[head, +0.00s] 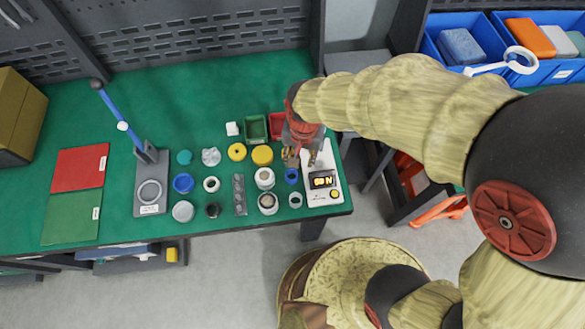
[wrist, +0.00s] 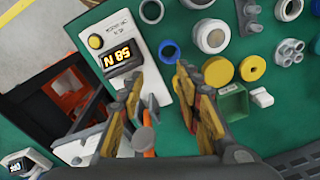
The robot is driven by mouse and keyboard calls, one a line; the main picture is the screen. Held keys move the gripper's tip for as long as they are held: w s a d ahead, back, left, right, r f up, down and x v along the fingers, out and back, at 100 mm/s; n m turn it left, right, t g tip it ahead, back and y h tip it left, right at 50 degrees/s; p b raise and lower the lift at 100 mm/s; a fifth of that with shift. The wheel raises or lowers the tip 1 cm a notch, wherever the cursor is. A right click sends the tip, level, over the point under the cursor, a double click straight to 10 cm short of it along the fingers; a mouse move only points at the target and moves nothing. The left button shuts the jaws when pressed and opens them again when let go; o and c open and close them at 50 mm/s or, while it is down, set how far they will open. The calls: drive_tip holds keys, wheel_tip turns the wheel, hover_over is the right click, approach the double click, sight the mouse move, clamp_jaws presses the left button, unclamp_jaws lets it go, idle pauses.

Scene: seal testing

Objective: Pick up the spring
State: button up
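I cannot make out a spring for certain. A grey ribbed strip (head: 239,195) lies among the small parts on the green table; it also shows at the top of the wrist view (wrist: 248,16). I cannot tell whether it is a coil. My gripper (head: 290,157) is over the right end of the table, beside the white force gauge. In the wrist view my gripper (wrist: 158,77) has its two fingers apart, with nothing visibly held between them. A blue ring (wrist: 168,52) lies just beyond the fingertips, between them and the parts.
The force gauge (head: 322,180) shows a lit number. Yellow rings (head: 262,155), white and grey round parts, a green bin (head: 255,128) and a red bin (head: 277,125) crowd this area. A press with a blue lever (head: 150,185) stands left. The table's right edge is close.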

approach(292, 173)
drive_tip(key=s+f, duration=0.2)
drive_tip(key=shift+s+a, duration=0.15)
drive_tip(key=shift+s, duration=0.2)
drive_tip(key=f+b, duration=0.1)
drive_tip(key=f, duration=0.1)
drive_tip(key=w+f+b, duration=0.1)
drive_tip(key=f, duration=0.1)
drive_tip(key=shift+w+f, duration=0.15)
drive_tip(key=shift+f, duration=0.4)
drive_tip(key=c, duration=0.8)
